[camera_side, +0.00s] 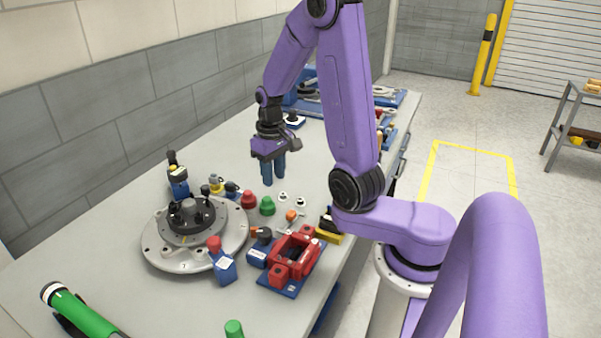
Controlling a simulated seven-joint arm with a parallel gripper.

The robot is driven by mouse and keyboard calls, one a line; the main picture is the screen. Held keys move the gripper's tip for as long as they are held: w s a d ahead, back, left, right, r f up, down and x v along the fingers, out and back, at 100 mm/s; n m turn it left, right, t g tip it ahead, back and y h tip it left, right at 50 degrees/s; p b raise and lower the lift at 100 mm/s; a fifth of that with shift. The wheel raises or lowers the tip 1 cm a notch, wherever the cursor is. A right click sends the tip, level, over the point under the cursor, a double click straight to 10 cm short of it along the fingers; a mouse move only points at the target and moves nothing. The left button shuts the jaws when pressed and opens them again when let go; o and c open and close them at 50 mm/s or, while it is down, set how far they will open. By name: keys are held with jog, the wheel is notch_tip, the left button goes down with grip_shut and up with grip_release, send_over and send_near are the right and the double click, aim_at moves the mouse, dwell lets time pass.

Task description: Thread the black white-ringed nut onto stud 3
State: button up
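A round grey-white fixture plate (160,250) with a dark raised hub (188,224) stands on the bench at left. Dark posts rise from the hub; I cannot read which one is stud 3. Two small white-ringed pieces with black centres lie on the bench right of the plate, one (283,196) and another (299,201); they are too small to tell which is the nut. My gripper (274,176) points down above the bench, behind these pieces and clear of the plate. Its two blue fingers stand a little apart, with nothing visible between them.
A red cone-shaped piece (248,200) and a green one (267,206) stand between plate and gripper. A red fixture on a blue base (290,288) sits near the bench's right edge. A blue block (224,268) stands at the plate's front; a green cylinder (85,318) lies front left.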

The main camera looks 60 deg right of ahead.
aim_at(301, 199)
jog(key=s+d+m, duration=0.1)
jog(key=d, duration=0.1)
jog(key=s+d+f+m, duration=0.1)
jog(key=s, duration=0.1)
jog(key=s+d+f+m, duration=0.1)
jog(key=d, duration=0.1)
jog(key=shift+s+d+f, duration=0.1)
jog(key=shift+s+d, duration=0.2)
jog(key=shift+f, duration=3.7)
grip_shut()
jog(key=shift+r, duration=0.1)
jog(key=shift+r, duration=1.2)
